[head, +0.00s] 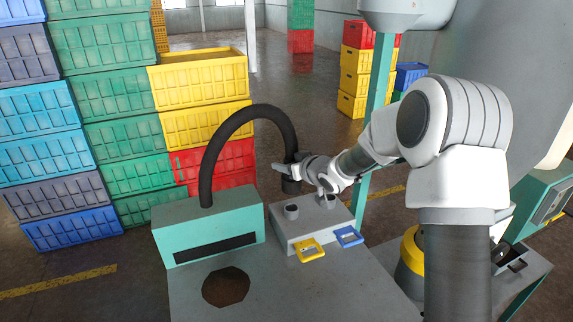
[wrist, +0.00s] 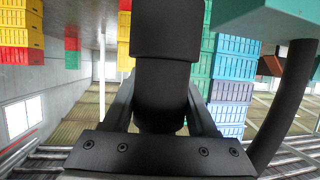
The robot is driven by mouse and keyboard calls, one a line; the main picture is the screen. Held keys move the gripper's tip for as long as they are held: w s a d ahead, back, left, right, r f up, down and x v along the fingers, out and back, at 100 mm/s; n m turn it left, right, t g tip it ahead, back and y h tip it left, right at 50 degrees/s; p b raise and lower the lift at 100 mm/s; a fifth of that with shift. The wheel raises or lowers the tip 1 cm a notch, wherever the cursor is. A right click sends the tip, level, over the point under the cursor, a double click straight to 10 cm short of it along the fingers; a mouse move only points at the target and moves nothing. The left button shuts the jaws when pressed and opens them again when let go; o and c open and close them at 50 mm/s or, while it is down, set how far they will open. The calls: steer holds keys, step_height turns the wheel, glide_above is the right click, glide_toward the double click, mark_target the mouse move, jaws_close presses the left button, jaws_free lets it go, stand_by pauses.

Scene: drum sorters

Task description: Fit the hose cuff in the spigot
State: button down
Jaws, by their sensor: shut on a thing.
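A black hose (head: 246,112) arches from the top of a teal box over to my gripper (head: 288,172). Its dark cuff (head: 291,187) hangs at the hose end, roughly upright. My gripper is shut on the cuff; the wrist view shows the black cuff (wrist: 165,30) between the two fingers. Two short grey spigots stand on a grey block (head: 285,233): a left one (head: 291,212) and a right one (head: 327,201). In the head view the cuff appears above the left spigot, apart from it. The wrist view does not show the spigots.
A yellow tag (head: 310,250) and a blue tag (head: 348,237) sit at the block's front. Stacked crates (head: 115,100) stand behind at left.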

mark_target(287, 193)
steer(key=shift+f+b, duration=2.35)
steer(key=shift+f, duration=0.55)
steer(key=shift+f, duration=0.15)
steer(key=shift+f+b, duration=0.35)
steer(key=shift+b, duration=0.05)
steer(key=shift+f+b, duration=1.5)
steer(key=shift+f, duration=0.35)
steer(key=shift+c, duration=0.6)
jaws_free()
steer(key=p+v, duration=0.2)
steer(key=v, duration=1.5)
steer(key=shift+s, duration=0.2)
steer(key=shift+d, duration=0.1)
